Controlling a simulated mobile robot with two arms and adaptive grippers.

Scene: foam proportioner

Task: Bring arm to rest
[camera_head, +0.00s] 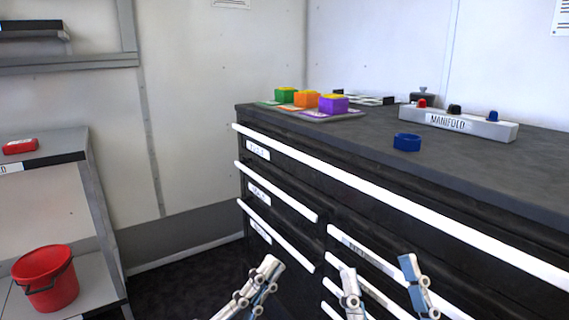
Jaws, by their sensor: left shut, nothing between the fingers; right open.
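Both my grippers show at the bottom of the head view, in front of the dark drawer cabinet (290,170). My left gripper (270,268) is shut with nothing in it, its fingers together and pointing up to the right. My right gripper (378,268) is open and empty, its two fingers spread apart and pointing up. Both are below the cabinet top. The arms behind them are mostly out of the picture.
White drawer handles (390,213) run along the front. A red bucket (46,280) stands on a shelf at left.

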